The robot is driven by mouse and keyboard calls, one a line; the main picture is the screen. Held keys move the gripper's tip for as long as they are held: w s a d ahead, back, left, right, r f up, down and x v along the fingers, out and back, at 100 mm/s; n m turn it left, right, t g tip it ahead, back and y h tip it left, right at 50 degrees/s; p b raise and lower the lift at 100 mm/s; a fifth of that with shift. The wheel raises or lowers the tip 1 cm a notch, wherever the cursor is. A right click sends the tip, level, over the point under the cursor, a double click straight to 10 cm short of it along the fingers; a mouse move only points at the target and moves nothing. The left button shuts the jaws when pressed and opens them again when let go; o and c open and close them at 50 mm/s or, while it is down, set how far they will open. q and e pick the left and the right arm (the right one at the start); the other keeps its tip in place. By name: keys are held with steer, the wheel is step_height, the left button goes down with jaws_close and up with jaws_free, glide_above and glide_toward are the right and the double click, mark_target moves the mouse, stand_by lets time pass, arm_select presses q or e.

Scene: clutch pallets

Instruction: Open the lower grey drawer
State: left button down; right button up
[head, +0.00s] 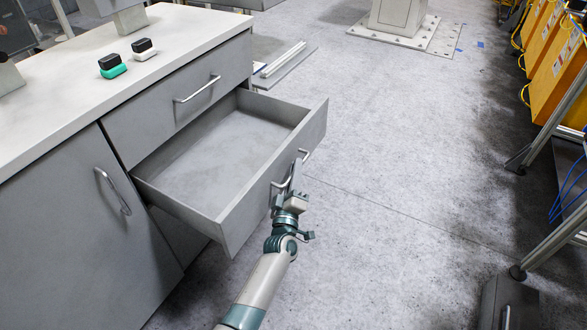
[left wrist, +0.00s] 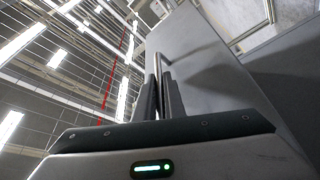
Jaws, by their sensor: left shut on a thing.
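The lower grey drawer (head: 262,187) stands pulled out of the cabinet, and its empty inside shows in the head view. Its front panel also shows in the left wrist view (left wrist: 215,75). Its metal bar handle (head: 305,155) is partly covered by my gripper. The handle also shows in the left wrist view (left wrist: 158,62), between the fingers. My left gripper (head: 291,182) is shut on the drawer handle; its fingers also show in the left wrist view (left wrist: 159,95). My right gripper is in neither view.
The upper drawer (head: 180,100) is shut above the open one. A cabinet door (head: 85,230) is shut at the left. Two small black-topped items, one green-based (head: 112,66) and one white-based (head: 143,50), stand on the worktop (head: 60,95). Clear floor (head: 400,150) lies right of the drawer.

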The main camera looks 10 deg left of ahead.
arm_select(q)
steer(key=c, duration=2.1)
jaws_free()
steer(key=shift+s, duration=0.15)
steer(key=v, duration=1.7)
steer(key=shift+s+a+f+p, duration=0.1)
steer(key=shift+p, duration=0.2)
